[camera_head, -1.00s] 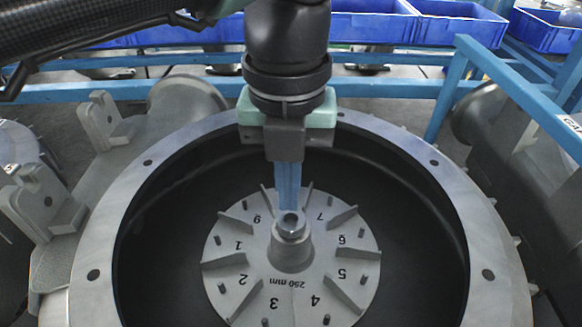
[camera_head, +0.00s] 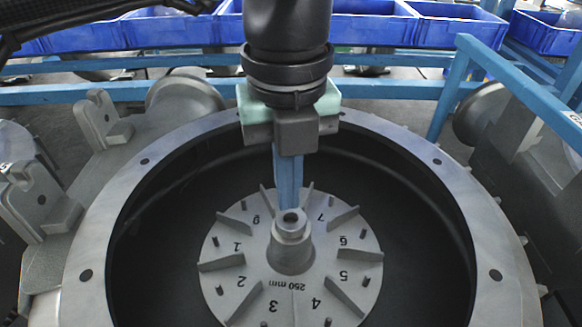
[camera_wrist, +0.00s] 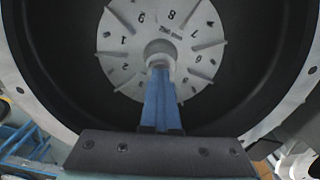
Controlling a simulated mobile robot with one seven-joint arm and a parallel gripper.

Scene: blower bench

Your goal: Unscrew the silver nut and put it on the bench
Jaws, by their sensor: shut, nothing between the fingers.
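The silver nut (camera_head: 291,221) sits on top of the grey hub at the centre of the numbered impeller disc (camera_head: 237,268). It also shows at the hub in the wrist view (camera_wrist: 160,50). My gripper (camera_head: 288,207) points down with its blue fingers shut together and nothing between them. The fingertips are right at the nut's far side in the head view, overlapping it in the picture. Whether they touch it I cannot tell. In the wrist view the fingers (camera_wrist: 160,74) end just below the nut and hide part of the hub.
The impeller lies inside a deep round housing with a wide metal flange (camera_head: 100,235) with bolt holes. Raised vanes and short pins stand on the disc around the hub. A blue rail frame (camera_head: 505,75) and blue bins (camera_head: 460,28) stand behind.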

